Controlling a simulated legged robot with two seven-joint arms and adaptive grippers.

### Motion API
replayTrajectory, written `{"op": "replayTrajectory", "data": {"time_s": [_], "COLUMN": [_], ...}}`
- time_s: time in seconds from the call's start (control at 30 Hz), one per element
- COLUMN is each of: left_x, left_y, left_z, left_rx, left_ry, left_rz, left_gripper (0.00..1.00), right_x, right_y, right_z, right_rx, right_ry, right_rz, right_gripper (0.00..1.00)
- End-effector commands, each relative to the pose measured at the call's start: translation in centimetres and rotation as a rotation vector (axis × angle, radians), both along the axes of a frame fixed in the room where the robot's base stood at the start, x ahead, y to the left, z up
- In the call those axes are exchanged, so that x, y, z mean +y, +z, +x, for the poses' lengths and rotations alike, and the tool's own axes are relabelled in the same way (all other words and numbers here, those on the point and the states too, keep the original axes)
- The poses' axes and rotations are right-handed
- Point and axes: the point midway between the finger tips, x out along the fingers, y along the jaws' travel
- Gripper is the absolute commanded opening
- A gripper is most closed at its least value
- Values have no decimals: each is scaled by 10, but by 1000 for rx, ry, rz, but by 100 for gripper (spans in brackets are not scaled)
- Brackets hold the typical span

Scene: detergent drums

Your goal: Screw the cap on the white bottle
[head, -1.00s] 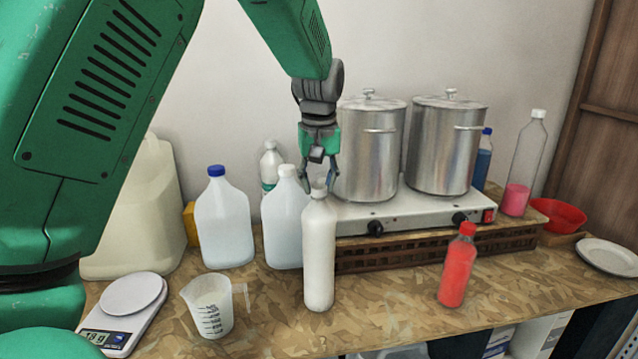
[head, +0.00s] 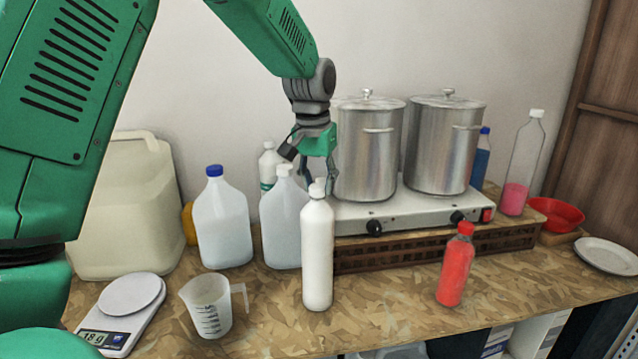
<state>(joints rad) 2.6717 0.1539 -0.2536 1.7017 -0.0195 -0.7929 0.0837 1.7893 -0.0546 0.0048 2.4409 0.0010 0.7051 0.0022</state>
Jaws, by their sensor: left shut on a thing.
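The white bottle (head: 318,255) stands upright on the patterned counter in front of the hot plate. Its white cap (head: 317,189) sits at the top of its neck; I cannot tell from here how tightly it is seated. My left gripper (head: 322,181) comes down from above and is shut on the cap. Its fingers point down at the bottle's top, and partly blend with the cap. My right gripper is not in view.
Jugs with a blue cap (head: 222,220) and a white cap (head: 283,222) stand left of the bottle. A measuring jug (head: 209,305) and scale (head: 122,310) are front left. Two steel pots (head: 367,150) stand behind; a red bottle (head: 455,268) is to the right.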

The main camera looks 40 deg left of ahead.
Motion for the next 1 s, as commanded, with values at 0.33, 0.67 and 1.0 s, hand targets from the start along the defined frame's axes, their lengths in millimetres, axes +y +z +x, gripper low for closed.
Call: {"op": "replayTrajectory", "data": {"time_s": [0.33, 0.67, 1.0], "left_x": [-3, -3, -3], "left_y": [-3, -4, 1], "left_z": [-2, -1, -2], "left_rx": [7, 8, 2], "left_ry": [-444, -448, -435], "left_rz": [-7, -4, -1], "left_gripper": [0, 38, 38], "right_x": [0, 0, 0], "right_y": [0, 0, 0], "right_z": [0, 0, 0], "right_rx": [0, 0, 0], "right_ry": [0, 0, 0], "right_rz": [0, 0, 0], "right_gripper": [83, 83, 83]}}
